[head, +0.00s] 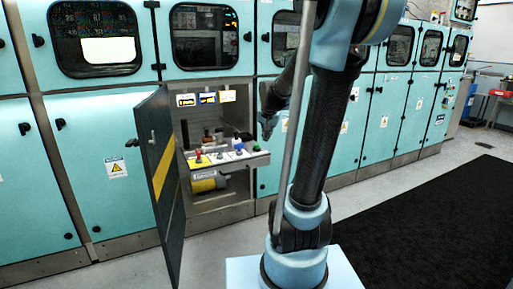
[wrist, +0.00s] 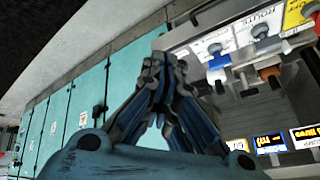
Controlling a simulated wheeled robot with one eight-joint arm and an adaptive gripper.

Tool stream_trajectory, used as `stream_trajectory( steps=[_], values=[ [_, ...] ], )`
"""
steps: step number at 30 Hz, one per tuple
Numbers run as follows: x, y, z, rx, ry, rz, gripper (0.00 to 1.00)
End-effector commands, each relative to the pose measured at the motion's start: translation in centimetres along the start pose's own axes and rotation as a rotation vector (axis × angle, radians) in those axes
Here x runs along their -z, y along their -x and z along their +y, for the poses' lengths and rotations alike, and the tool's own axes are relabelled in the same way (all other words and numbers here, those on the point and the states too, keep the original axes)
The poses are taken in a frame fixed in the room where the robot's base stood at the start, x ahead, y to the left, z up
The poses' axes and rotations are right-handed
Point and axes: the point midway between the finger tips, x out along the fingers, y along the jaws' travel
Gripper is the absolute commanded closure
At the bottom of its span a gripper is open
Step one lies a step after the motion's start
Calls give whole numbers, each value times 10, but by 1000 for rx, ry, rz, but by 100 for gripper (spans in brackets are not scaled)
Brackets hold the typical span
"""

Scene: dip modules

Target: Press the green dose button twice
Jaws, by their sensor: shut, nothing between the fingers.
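My gripper (wrist: 160,65) is shut and empty, its fingertips meeting near the middle of the wrist view. In the head view my gripper (head: 268,128) hangs to the right of the control shelf (head: 225,163), partly behind my arm. A blue knob (wrist: 217,58) on the shelf is just to the right of the fingertips in the wrist view, apart from them. In the head view the shelf carries this blue knob (head: 238,149) near its right end and a red button (head: 198,153) on a yellow plate. I cannot make out a green dose button clearly in either view.
An open dark door (head: 158,190) with a yellow stripe stands left of the shelf. Small lit displays (head: 208,98) are above the controls, and a yellow cylinder (head: 205,184) lies below. Teal cabinets (head: 375,115) line the wall. The floor ahead is clear, with a black mat (head: 440,225).

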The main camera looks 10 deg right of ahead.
Motion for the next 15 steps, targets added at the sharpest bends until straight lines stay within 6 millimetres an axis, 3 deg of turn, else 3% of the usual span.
stream_trajectory(
  steps=[6,15],
  values=[
    [64,-39,-38,36,-118,74,100],
    [137,-100,-83,100,-279,162,100]
  ],
)
